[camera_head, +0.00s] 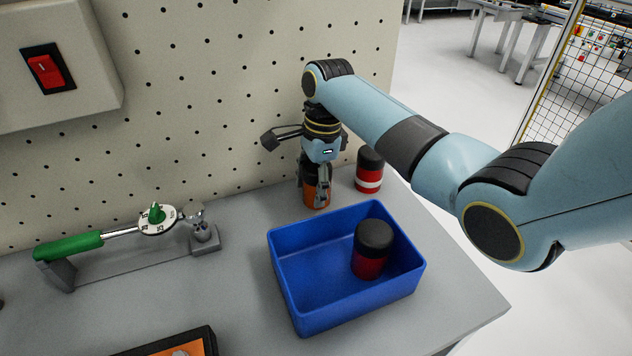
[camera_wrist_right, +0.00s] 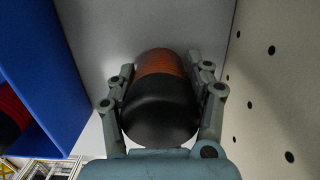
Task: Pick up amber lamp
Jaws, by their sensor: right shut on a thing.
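The amber lamp (camera_head: 315,194) has an orange body and a black cap and stands on the table behind the blue bin, near the pegboard. My right gripper (camera_head: 316,188) points down over it and is shut on it. In the right wrist view the amber lamp (camera_wrist_right: 160,95) sits between the two fingers of the gripper (camera_wrist_right: 162,92), one on each side. In the head view the fingers hide part of the lamp. I cannot tell whether it touches the table. My left gripper is not in view.
A blue bin (camera_head: 302,315) holds a red lamp (camera_head: 369,262) with a black cap. Another red lamp (camera_head: 369,173) with a white band stands right of my gripper. A green-handled tool (camera_head: 75,246) lies left. The pegboard (camera_head: 200,120) rises close behind.

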